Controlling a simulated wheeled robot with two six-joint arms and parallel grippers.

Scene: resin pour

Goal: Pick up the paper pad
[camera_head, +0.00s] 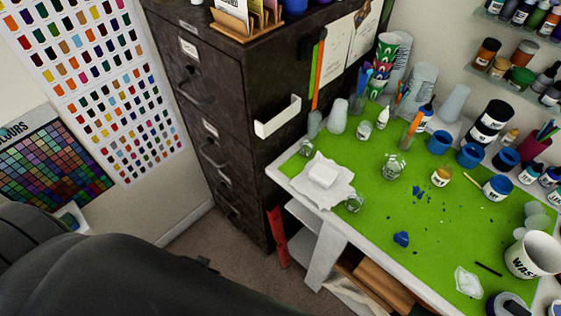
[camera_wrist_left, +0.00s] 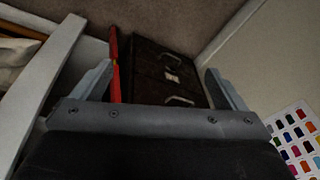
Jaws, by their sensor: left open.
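A white block that looks like the paper pad (camera_head: 322,173) lies on a crumpled white sheet (camera_head: 315,193). Both are at the near left corner of the green-topped table in the head view. My left gripper (camera_wrist_left: 158,70) is open and empty in the left wrist view, its two fingers wide apart. It faces the dark cabinet and the floor, and the pad does not show in that view. In the head view my dark left arm fills the lower left, away from the pad, and its fingers cannot be made out. My right gripper is in neither view.
A dark filing cabinet (camera_head: 225,100) stands against the table's left end. A red object (camera_head: 278,237) stands below the table edge.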

